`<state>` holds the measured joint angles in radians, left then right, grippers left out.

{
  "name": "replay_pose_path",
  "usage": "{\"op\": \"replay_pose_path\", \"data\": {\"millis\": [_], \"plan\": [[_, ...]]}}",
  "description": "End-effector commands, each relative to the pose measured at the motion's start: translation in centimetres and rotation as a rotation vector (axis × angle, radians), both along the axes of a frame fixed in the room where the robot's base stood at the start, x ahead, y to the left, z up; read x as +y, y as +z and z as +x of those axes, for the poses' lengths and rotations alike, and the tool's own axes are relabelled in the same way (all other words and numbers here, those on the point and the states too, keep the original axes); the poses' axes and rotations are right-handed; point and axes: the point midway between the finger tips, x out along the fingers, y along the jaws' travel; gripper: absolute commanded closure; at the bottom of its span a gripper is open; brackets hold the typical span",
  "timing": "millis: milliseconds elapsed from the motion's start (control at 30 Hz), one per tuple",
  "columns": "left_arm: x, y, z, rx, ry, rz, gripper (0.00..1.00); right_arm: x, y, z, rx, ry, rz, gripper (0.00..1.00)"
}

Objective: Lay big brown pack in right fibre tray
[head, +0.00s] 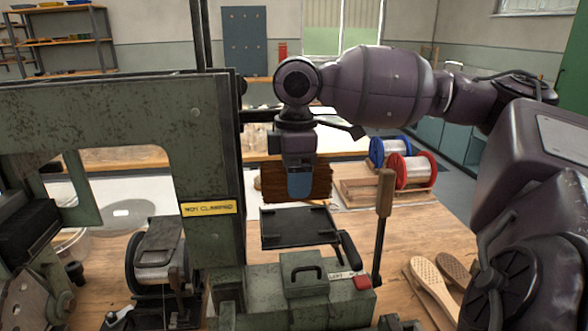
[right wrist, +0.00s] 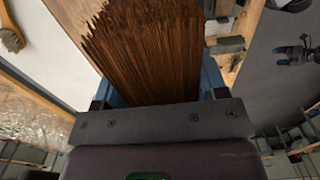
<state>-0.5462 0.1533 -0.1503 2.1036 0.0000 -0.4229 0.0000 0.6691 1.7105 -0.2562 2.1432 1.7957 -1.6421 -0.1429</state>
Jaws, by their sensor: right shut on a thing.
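The big brown pack (head: 318,186) is a wide bundle of brown fibres. My right gripper (head: 299,184) is shut on it and holds it upright above a black tray. In the right wrist view the pack (right wrist: 150,50) fills the space between the blue fingers. The black tray (head: 300,240) sits on the green machine, just below and in front of the pack, and looks empty. I cannot tell from the picture whether it is the right fibre tray. My left gripper is not in view.
The green machine frame (head: 120,110) stands at the left. A wooden-handled lever (head: 384,200) rises right of the tray. Blue (head: 388,148) and red (head: 412,170) spools stand behind. Brush blanks (head: 432,290) lie at the right front.

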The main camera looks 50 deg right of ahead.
Motion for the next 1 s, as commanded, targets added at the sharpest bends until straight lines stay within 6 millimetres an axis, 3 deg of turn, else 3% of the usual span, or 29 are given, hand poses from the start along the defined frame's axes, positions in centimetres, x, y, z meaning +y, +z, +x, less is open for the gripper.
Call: {"op": "replay_pose_path", "data": {"millis": [467, 1000], "plan": [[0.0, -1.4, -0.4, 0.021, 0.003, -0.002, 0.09, 0.0, -3.2, 0.0, 0.004, -0.001, -0.002, 0.58], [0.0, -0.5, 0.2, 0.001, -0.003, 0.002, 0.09, 0.0, -4.5, 0.0, 0.000, 0.000, 0.000, 0.58]]}}
